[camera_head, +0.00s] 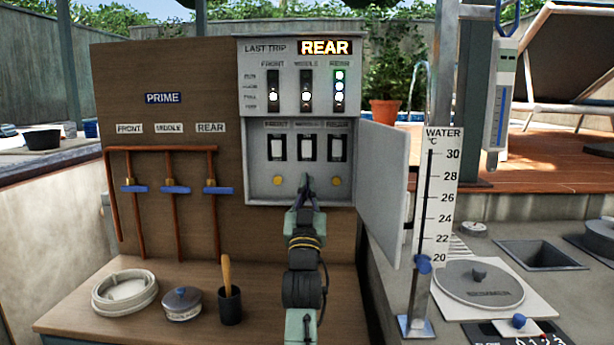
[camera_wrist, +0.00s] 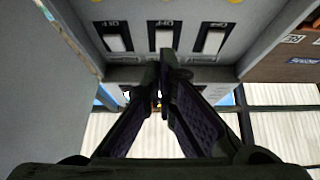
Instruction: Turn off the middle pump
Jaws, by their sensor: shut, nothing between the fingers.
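The middle pump switch (camera_head: 307,148) is a white rocker in a dark frame, in the lower row of the open grey panel box (camera_head: 260,190). It stands between the front switch (camera_head: 277,148) and the rear switch (camera_head: 337,148). My gripper (camera_head: 307,184) is shut and empty, just below the middle switch in the head view. In the wrist view, which is upside down, the fingertips (camera_wrist: 165,58) overlap the near edge of the middle switch (camera_wrist: 163,38). "OFF" labels show at the switches. Whether the fingertips touch it I cannot tell.
The open panel door (camera_head: 381,190) stands on the right. Yellow buttons (camera_head: 277,181) sit under the switches. The indicator panel (camera_head: 290,80) shows one light each for front and middle, several for rear; its sign reads REAR (camera_head: 325,47). Blue-handled pipes (camera_head: 174,189) are left.

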